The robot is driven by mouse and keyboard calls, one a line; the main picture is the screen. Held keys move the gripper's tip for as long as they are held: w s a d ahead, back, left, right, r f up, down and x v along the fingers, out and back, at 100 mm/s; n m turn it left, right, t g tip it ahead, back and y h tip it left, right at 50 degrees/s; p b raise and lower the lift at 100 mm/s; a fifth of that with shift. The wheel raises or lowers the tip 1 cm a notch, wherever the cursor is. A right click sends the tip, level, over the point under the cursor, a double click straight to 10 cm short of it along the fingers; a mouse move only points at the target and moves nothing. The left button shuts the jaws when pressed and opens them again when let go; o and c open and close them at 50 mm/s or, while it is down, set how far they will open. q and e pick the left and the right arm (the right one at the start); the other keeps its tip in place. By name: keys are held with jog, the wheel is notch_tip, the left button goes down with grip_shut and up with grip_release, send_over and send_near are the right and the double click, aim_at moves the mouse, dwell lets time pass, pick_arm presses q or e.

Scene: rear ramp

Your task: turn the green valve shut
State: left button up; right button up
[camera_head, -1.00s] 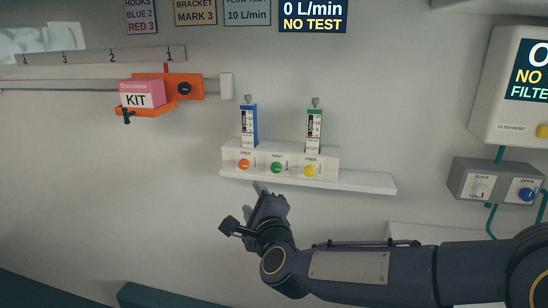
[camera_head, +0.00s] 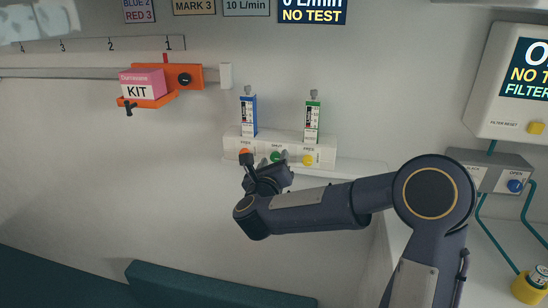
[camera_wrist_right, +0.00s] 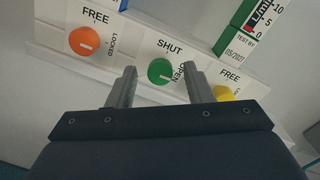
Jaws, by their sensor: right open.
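The green valve (camera_head: 275,157) is a round knob in the middle of a white panel on the wall. In the right wrist view the green valve (camera_wrist_right: 160,71) has a pale slot mark, with SHUT printed above it and OPEN at its right. The mark points to the right, toward OPEN. My right gripper (camera_head: 279,158) is in front of the panel. In the wrist view its two fingers (camera_wrist_right: 158,80) are apart, one on each side of the green knob. I cannot tell whether they touch it. My left gripper is not in view.
An orange knob (camera_wrist_right: 84,42) marked FREE and LOCKED is left of the green one. A yellow knob (camera_wrist_right: 224,93) is at its right. Blue (camera_head: 248,115) and green (camera_head: 312,120) flowmeters stand above. A pink KIT box (camera_head: 142,84) sits on an orange bracket at left.

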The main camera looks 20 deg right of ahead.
jog(key=shift+w+d, duration=0.25)
jog(key=shift+w, duration=0.05)
jog(key=c, duration=1)
